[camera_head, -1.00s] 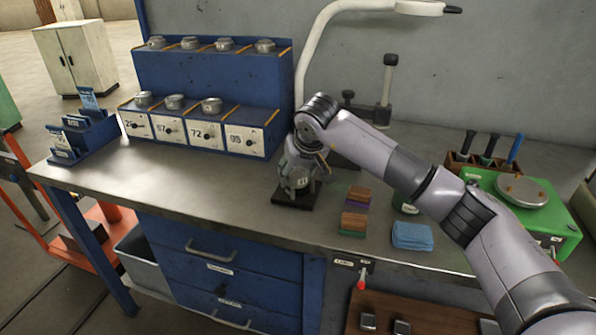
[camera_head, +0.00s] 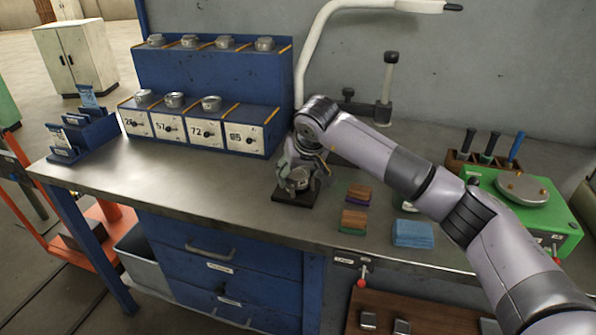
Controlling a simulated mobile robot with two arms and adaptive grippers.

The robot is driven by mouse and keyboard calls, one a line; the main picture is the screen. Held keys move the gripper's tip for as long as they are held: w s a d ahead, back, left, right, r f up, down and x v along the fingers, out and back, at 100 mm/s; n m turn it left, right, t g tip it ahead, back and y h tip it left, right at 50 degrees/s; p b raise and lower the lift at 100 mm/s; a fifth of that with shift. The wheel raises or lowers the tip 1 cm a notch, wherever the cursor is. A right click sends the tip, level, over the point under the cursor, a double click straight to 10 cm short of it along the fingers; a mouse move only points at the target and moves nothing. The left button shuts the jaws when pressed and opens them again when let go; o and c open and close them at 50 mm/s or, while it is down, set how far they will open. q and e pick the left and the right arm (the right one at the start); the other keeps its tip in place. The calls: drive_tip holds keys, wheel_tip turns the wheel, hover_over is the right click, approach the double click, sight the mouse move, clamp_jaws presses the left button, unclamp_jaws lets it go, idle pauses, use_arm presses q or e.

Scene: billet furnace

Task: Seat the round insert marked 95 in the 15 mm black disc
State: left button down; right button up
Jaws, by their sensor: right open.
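A round metal insert (camera_head: 298,182) is at the dark square base (camera_head: 284,201) on the bench. I cannot read a mark on it or tell whether it is fully seated. My right gripper (camera_head: 302,174) is open, with its fingers just above and around the insert; whether they touch it is unclear. On the lower shelf of the blue rack (camera_head: 215,75), the place above the rightmost label, which seems to read 95 (camera_head: 242,137), is empty. My left gripper is not in view.
Several other metal inserts stand on the rack. Small brown-topped stacks (camera_head: 354,219), a blue cloth stack (camera_head: 412,233) and a green scale (camera_head: 525,205) lie to the right. A curved lamp (camera_head: 315,50) rises behind. The bench left of the base is clear.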

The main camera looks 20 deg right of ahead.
sight(301, 179)
drive_tip(key=shift+p+v, duration=1.25)
drive_tip(key=shift+v, duration=1.25)
drive_tip(key=p+v, duration=0.3)
drive_tip(key=v, duration=0.3)
drive_tip(key=shift+s, duration=0.1)
